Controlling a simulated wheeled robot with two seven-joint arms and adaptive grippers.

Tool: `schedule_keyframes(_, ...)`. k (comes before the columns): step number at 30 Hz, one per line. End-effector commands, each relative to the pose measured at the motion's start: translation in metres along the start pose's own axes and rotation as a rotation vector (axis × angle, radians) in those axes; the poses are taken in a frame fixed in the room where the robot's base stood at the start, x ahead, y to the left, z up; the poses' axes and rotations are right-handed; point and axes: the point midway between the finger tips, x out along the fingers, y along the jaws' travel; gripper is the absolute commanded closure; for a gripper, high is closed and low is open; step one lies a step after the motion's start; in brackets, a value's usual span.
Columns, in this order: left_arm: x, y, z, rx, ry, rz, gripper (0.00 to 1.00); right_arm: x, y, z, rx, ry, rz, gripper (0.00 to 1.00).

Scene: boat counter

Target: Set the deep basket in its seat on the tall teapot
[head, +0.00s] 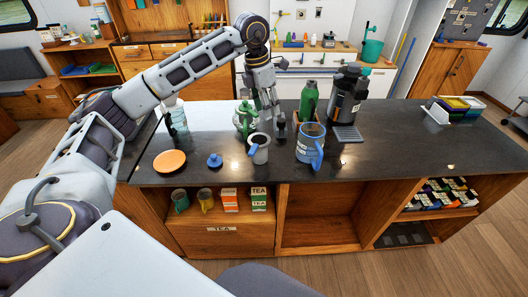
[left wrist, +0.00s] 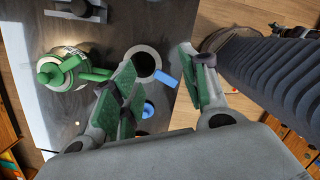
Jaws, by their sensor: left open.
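A grey cylinder with a dark open top and a blue handle, apparently the deep basket (head: 259,152), stands upright on the counter. It also shows in the left wrist view (left wrist: 147,62), with its blue handle towards the right finger. A tall, see-through blue pot with a blue handle, apparently the tall teapot (head: 309,146), stands to its right with an open top. My left gripper (head: 268,128) is open and empty, just above and behind the basket. In the left wrist view its green-padded fingers (left wrist: 157,58) are spread to either side of the basket's rim, apart from it. My right gripper is out of view.
A green teapot (head: 242,121) stands close behind the basket, left of my gripper. A blue lid (head: 214,160) and an orange plate (head: 169,161) lie to the left. A green bottle (head: 309,101) and a dark machine (head: 345,95) stand behind the blue pot. The counter's right part is mostly clear.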

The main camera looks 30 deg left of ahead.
Motion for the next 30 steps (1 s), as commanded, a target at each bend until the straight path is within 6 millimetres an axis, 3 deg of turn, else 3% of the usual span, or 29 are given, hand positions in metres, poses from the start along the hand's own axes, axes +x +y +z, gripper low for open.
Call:
schedule_keyframes(18,-0.004,0.009,-0.039,-0.636,0.159,0.097,0.55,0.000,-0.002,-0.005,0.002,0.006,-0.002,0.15)
schedule_keyframes(30,-0.004,0.009,-0.039,-0.762,0.154,0.107,0.55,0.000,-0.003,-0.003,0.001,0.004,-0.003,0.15)
